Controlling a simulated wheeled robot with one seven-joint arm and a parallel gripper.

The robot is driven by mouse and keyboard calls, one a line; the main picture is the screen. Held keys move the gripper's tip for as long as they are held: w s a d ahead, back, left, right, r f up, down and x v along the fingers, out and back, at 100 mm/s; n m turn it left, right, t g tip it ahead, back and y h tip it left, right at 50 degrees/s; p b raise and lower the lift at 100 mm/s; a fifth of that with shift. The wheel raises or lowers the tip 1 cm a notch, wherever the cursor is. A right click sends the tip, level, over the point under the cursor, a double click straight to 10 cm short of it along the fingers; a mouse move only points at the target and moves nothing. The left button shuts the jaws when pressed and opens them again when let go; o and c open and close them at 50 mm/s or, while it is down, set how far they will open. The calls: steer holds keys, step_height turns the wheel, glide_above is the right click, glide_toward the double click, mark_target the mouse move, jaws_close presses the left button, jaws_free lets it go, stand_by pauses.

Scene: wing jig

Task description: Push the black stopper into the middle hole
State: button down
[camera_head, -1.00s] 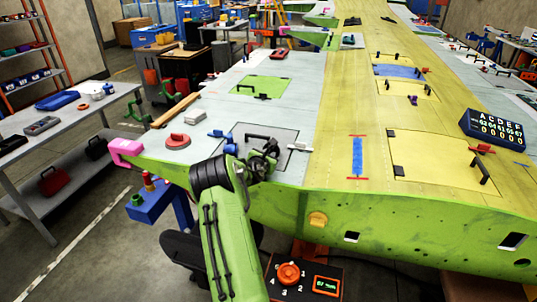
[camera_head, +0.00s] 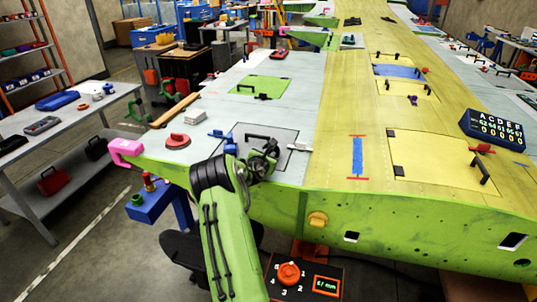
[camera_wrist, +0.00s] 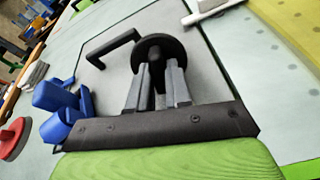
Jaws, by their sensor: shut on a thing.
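The black stopper (camera_wrist: 160,45) is a round dark disc with a short stem, seen in the wrist view. My gripper (camera_wrist: 157,72) is shut on its stem, with one grey finger on each side. In the head view my gripper (camera_head: 264,160) is over the grey panel (camera_head: 285,134) near the wing's front edge, and the stopper is hard to make out there. The green front face (camera_head: 280,206) of the wing has several openings, among them a square one (camera_head: 351,237) and a round one (camera_head: 522,262). I cannot tell which is the middle hole.
A black handle (camera_wrist: 108,50) stands on the panel close to the gripper. Blue clamps (camera_wrist: 60,108) and a red disc (camera_wrist: 12,138) lie to the left. A white bar (camera_head: 299,146) lies right of the panel. A control box (camera_head: 290,272) with an orange knob sits below the wing.

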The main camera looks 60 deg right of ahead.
stand_by(0.4)
step_height(320, 180, up, 6)
steer(key=p, duration=0.4)
steer(key=shift+r, duration=0.15)
